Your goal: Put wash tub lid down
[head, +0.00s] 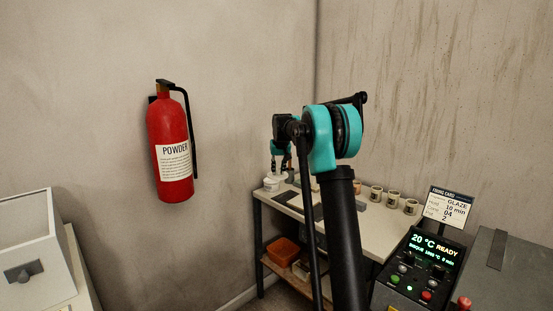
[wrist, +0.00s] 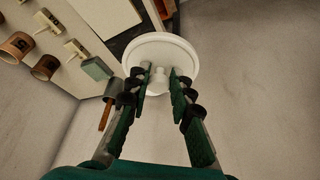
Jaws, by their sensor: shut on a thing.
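The wash tub lid (wrist: 160,48) is a white round disc with a small knob, seen from above in the wrist view. My gripper (wrist: 159,82) is shut on its knob, with one dark finger on each side. In the head view my gripper (head: 281,165) is small and partly behind my arm, over the far left end of the work table. A small white round thing (head: 271,184) shows just below it there; I cannot tell lid from tub. What lies under the lid is hidden in the wrist view.
The work table (head: 378,229) stands in the corner, with several cups (head: 393,197) on it. In the wrist view a grey-green block (wrist: 97,68) and several stamps or tools lie left of the lid. An orange bin (head: 284,251) is on the lower shelf. Walls stand close behind.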

